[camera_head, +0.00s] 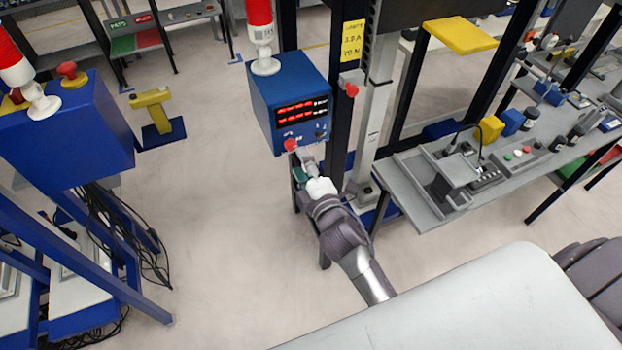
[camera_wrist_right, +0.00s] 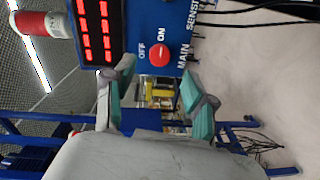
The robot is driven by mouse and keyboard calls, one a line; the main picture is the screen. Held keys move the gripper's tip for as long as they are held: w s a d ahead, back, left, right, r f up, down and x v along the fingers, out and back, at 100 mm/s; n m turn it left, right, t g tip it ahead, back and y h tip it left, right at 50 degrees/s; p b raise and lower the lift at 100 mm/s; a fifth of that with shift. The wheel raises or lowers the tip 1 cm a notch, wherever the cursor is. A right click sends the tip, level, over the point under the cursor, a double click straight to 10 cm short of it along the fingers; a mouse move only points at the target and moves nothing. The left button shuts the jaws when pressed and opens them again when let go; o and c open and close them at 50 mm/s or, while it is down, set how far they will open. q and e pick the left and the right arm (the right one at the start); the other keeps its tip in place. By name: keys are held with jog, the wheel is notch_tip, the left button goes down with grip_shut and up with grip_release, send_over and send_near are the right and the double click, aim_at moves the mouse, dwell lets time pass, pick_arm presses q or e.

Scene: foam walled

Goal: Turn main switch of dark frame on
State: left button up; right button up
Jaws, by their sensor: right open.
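The main switch is a red round knob (camera_wrist_right: 159,54) on the blue control box, with OFF, ON and MAIN printed around it in the right wrist view. In the head view the knob (camera_head: 290,145) sits at the lower front of the blue box (camera_head: 262,98), which is mounted beside a dark frame post (camera_head: 341,110). My right gripper (camera_head: 305,164) is just below the knob. In the right wrist view its teal-padded fingers (camera_wrist_right: 158,80) are spread and empty, with the knob ahead of the gap, apart from them. My left gripper is out of view.
A red-and-white signal lamp (camera_head: 263,35) stands on the box. A second red button (camera_head: 351,90) is on the post's right. A grey workbench (camera_head: 420,200) with devices lies to the right. Another blue box (camera_head: 70,135) stands left. The floor between is mostly clear.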

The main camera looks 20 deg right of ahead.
jog(key=s, duration=0.6)
jog(key=shift+s+r, duration=0.25)
jog(key=shift+s, duration=0.15)
jog(key=shift+d+f, duration=0.1)
